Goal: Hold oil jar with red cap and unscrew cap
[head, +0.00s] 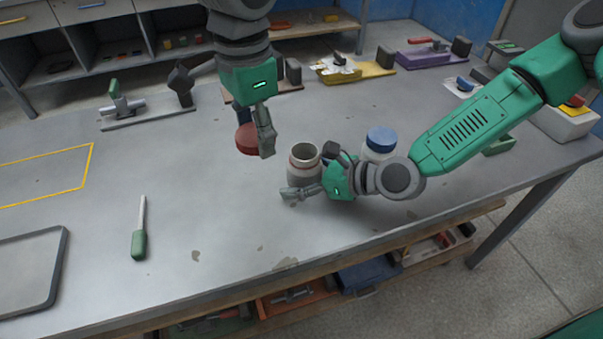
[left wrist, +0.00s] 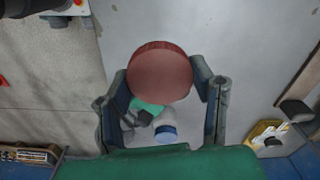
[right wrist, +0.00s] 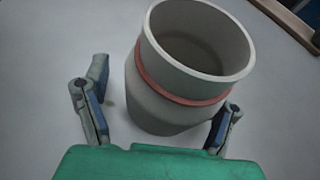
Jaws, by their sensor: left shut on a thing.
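The oil jar (head: 304,168) stands upright on the bench with its mouth open and a reddish ring below the rim. It also shows in the right wrist view (right wrist: 170,105). The red cap (head: 247,139) is off the jar, up and to its left in the head view. My left gripper (head: 262,140) is shut on the red cap, which also shows between its fingers in the left wrist view (left wrist: 160,72). My right gripper (right wrist: 160,108) is open low at the jar, its fingers on either side, with a gap on the left finger's side.
A white jar with a blue cap (head: 381,140) stands behind my right forearm. A green-handled tool (head: 139,240) and a dark tray (head: 60,265) lie at the left. Fixtures line the back edge.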

